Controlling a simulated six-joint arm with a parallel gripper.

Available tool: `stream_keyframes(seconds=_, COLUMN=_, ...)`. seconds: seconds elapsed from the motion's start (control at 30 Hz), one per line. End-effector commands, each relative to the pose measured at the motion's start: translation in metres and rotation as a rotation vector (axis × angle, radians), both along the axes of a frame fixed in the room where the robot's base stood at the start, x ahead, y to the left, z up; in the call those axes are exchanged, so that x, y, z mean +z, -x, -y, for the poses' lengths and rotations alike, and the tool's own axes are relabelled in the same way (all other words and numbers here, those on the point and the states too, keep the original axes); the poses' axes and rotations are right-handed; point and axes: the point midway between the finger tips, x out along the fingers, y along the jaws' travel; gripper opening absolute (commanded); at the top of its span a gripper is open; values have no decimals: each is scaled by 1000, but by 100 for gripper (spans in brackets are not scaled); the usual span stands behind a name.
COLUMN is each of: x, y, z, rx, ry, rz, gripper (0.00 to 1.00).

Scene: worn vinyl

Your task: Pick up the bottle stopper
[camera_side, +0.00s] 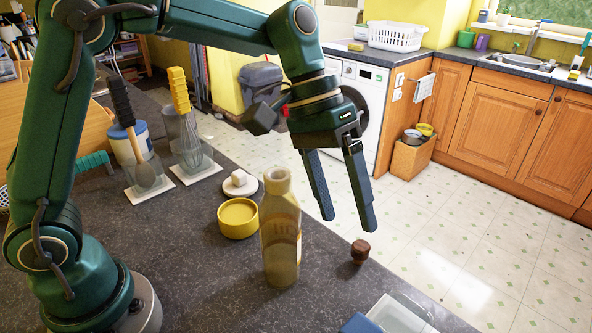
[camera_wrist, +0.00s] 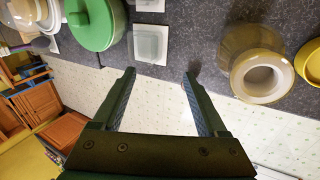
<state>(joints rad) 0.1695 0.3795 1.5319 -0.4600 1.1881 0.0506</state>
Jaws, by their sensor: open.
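The bottle stopper (camera_side: 360,252) is a small brown, wood-like piece standing on the dark worktop, near its edge, in the side view. I cannot make it out in the wrist view. My gripper (camera_side: 348,222) is open and empty, pointing down. In the side view its fingertips appear just above the stopper, apart from it; the depth between them is hard to judge. In the wrist view the open fingers (camera_wrist: 160,73) have only worktop edge and floor between them. A tan, translucent bottle (camera_side: 281,235) stands left of the stopper; the wrist view shows it from above (camera_wrist: 250,55).
A yellow bowl (camera_side: 238,218) and a white piece (camera_side: 240,184) sit behind the bottle. A clear container (camera_side: 400,315) and a blue item (camera_side: 360,323) are at the front. A green round container (camera_wrist: 92,25) shows in the wrist view. The worktop around the stopper is clear.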

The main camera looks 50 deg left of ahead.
Motion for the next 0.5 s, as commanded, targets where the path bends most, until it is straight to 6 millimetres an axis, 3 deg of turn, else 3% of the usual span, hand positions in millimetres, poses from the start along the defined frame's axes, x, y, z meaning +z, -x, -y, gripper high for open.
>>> stream_keyframes(seconds=0.2, x=-61, y=-45, z=-4, rx=-196, ry=-252, rz=105, gripper=76)
stream_keyframes(seconds=0.3, x=-79, y=-59, z=-6, rx=-257, ry=-331, rz=145, gripper=76)
stream_keyframes(seconds=0.5, x=-94, y=-72, z=-8, rx=-307, ry=-400, rz=183, gripper=76)
